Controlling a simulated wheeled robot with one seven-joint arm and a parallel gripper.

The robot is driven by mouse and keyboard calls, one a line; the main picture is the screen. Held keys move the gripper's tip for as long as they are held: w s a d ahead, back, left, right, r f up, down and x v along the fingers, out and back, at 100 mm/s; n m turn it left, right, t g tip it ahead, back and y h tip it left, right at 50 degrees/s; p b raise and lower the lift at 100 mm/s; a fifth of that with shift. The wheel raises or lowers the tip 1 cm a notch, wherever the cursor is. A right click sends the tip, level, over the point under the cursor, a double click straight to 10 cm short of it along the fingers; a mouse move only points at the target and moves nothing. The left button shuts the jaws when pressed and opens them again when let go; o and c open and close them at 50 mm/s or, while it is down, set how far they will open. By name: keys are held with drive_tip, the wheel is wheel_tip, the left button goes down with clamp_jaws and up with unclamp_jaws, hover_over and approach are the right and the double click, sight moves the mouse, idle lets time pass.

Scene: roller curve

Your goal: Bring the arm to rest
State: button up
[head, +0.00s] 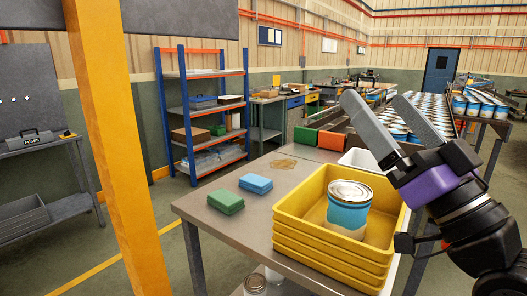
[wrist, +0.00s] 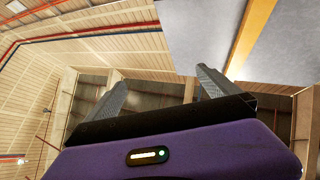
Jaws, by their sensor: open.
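My gripper (head: 378,117) is at the right of the head view, raised above the yellow crates and pointing up and to the left. Its two grey fingers are spread apart with nothing between them. In the wrist view the open fingers (wrist: 160,88) point toward the wooden wall and ceiling area. My black and purple arm reaches in from the right edge of the head view.
A metal table (head: 235,237) holds stacked yellow crates (head: 325,250) with a blue-banded can (head: 348,213) inside, a green block (head: 226,202) and a blue block (head: 256,183). A yellow post (head: 115,140) stands at left. Rows of cans (head: 425,115) stand behind my gripper.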

drive_tip(key=s+d+f+m+h, duration=0.25)
drive_tip(key=s+f+h, duration=0.2)
drive_tip(key=f, duration=0.35)
drive_tip(key=s+d+f+m+h, duration=0.2)
drive_tip(key=s+f+m+h, duration=0.15)
drive_tip(key=f+h, duration=0.35)
drive_tip(key=s+d+f+m+h, duration=0.3)
drive_tip(key=f+m+h, duration=0.1)
drive_tip(key=f, duration=0.5)
drive_tip(key=s+a+f+n+g+y, duration=0.2)
drive_tip(key=s+f+n+g, duration=0.1)
drive_tip(key=s+f, duration=0.7)
drive_tip(key=s+a+f+n+g+y, duration=0.2)
drive_tip(key=s+f, duration=0.8)
drive_tip(key=s, duration=0.5)
drive_tip(key=n+g, duration=0.1)
drive_tip(key=g, duration=0.1)
drive_tip(key=shift+s+g, duration=0.3)
drive_tip(key=shift+s, duration=0.1)
